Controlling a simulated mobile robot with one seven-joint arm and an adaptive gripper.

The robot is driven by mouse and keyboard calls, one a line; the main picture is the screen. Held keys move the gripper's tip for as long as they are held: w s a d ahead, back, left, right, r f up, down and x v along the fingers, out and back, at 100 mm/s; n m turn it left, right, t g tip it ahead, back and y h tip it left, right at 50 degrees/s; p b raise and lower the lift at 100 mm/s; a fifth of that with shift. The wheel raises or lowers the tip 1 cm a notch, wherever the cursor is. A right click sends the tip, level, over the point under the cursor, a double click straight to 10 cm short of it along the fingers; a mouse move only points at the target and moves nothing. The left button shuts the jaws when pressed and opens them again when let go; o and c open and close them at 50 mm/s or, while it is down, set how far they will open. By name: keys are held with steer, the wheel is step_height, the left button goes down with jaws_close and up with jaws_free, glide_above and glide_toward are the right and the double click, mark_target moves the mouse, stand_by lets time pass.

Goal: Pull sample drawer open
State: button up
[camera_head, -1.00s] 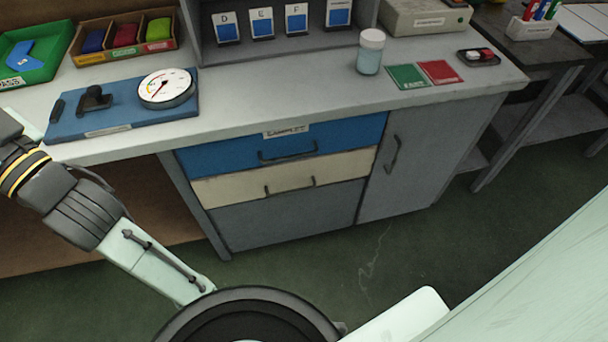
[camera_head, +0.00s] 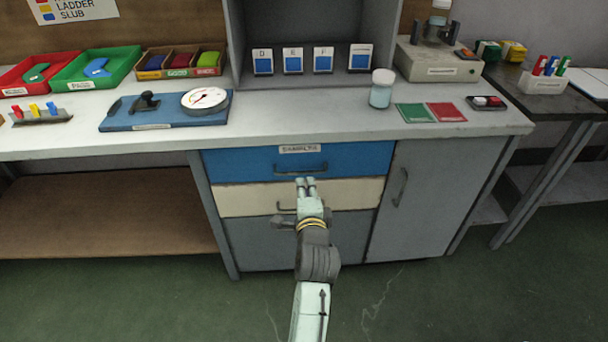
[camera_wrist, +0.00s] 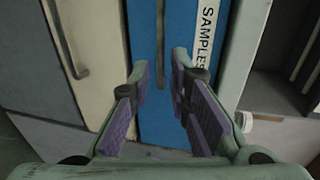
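The sample drawer is the blue top drawer (camera_head: 240,164), with a SAMPLES label (camera_head: 300,149) at its upper edge and a dark bar handle (camera_head: 300,171). Its front looks flush with the cabinet. My gripper (camera_head: 306,182) is in front of the cabinet, its fingertips just below the handle in the head view. In the wrist view, turned sideways, my gripper (camera_wrist: 165,75) is open, with purple pads apart. The handle (camera_wrist: 160,45) shows between and beyond the fingertips on the blue front (camera_wrist: 148,115). I cannot tell how far off it is.
A cream drawer (camera_head: 240,200) with its own handle sits under the blue one. A grey cupboard door (camera_head: 418,205) is to the right. The grey worktop above holds a blue gauge board (camera_head: 150,124), a jar (camera_head: 382,90) and trays. The green floor in front looks clear.

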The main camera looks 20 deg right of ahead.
mark_target(303, 173)
steer(key=p+x, duration=0.1)
steer(key=x, duration=0.7)
steer(key=shift+w+d, duration=0.15)
steer(key=shift+w, duration=0.1)
steer(key=shift+c, duration=0.4)
jaws_close()
